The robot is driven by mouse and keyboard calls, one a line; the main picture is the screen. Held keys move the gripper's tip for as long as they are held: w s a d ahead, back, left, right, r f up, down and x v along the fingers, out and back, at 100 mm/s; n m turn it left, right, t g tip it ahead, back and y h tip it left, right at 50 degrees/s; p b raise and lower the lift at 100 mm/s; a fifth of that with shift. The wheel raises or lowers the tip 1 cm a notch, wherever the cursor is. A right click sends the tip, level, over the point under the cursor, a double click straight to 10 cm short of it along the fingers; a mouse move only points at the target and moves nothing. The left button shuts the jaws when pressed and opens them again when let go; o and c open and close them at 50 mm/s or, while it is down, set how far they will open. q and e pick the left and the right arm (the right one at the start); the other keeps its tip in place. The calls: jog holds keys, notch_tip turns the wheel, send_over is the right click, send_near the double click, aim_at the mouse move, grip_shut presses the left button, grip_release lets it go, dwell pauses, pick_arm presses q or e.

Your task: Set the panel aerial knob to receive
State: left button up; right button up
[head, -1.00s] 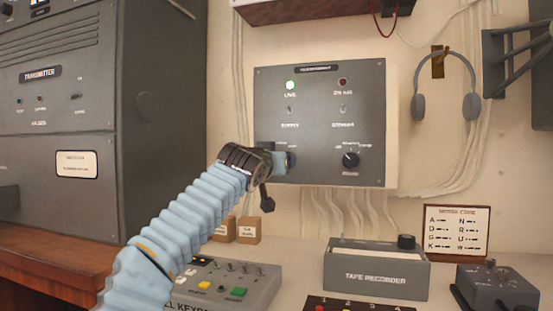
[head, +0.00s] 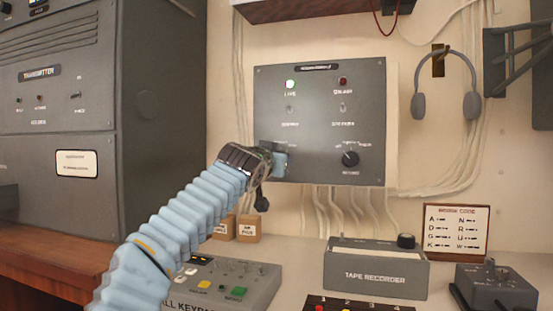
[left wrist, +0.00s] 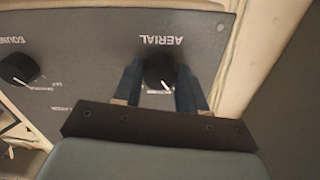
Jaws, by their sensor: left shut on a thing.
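The aerial knob (left wrist: 157,70) is a black round knob with a white pointer line on the grey wall panel (head: 325,110). In the left wrist view it sits by the upside-down AERIAL label, and its pointer slants to the lower right there. My left gripper (left wrist: 160,76) is shut on the knob, with one blue finger on each side. In the head view my left gripper (head: 279,161) is at the panel's lower left and hides the knob. The position marks around the knob are not readable. My right gripper is not in view.
The tape recorder (head: 377,270) and keypad box (head: 225,285) stand below. Headphones (head: 445,88) hang at right.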

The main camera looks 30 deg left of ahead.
pick_arm(q)
jog(key=shift+r+m+p, duration=0.15)
jog(key=shift+m+p, duration=1.1)
jog(key=shift+m, duration=2.25)
jog(key=o, duration=1)
jog(key=shift+o, duration=0.2)
